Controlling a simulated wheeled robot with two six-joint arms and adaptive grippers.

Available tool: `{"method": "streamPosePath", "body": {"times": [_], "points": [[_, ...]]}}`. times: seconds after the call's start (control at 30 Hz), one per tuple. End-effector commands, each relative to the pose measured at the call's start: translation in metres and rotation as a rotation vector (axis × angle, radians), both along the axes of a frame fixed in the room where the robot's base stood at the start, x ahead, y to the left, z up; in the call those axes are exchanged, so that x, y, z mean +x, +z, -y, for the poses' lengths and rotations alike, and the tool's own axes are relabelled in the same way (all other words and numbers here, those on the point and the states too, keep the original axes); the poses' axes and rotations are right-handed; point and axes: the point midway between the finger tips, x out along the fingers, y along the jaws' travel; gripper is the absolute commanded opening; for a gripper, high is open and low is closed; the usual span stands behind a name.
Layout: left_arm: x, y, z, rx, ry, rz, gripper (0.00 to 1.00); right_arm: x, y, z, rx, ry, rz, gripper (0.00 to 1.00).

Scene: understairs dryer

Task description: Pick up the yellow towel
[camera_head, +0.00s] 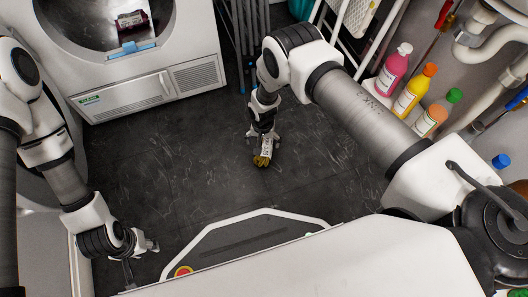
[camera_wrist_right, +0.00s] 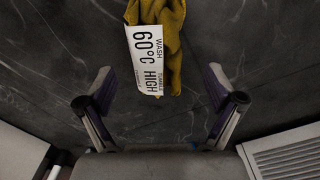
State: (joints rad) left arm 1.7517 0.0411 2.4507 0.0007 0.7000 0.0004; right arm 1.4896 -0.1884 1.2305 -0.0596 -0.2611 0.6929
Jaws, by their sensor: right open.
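The yellow towel (camera_head: 261,161) lies crumpled on the dark floor near the middle of the head view. In the right wrist view the towel (camera_wrist_right: 174,40) is at the top centre, with a white tag (camera_wrist_right: 147,62) reading "WASH 60°C HIGH". My right gripper (camera_head: 263,138) is just above the towel in the head view. In the wrist view my right gripper (camera_wrist_right: 160,90) is open and empty, its fingers spread either side of the tag's lower end. My left gripper (camera_head: 143,260) is low at the left, away from the towel, with its fingers apart and nothing between them.
A white dryer (camera_head: 150,85) stands at the back left; a dark red item (camera_head: 132,24) is in its opening. Floor around the towel is clear.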

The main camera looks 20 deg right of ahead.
Motion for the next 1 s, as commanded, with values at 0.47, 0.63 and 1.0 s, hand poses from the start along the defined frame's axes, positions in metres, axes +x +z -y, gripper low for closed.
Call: {"method": "streamPosePath", "body": {"times": [0.47,0.63,1.0], "points": [[0.002,-0.027,-0.001,0.001,0.006,0.005,0.40,-0.003,-0.040,0.002,0.000,0.001,0.000,0.78],[0.002,-0.027,-0.001,0.001,0.006,0.005,0.40,-0.003,-0.040,0.002,0.000,0.001,0.000,0.25],[0.001,-0.024,-0.001,0.001,0.006,0.004,0.40,-0.004,-0.037,0.002,0.000,0.001,0.000,0.25]]}}
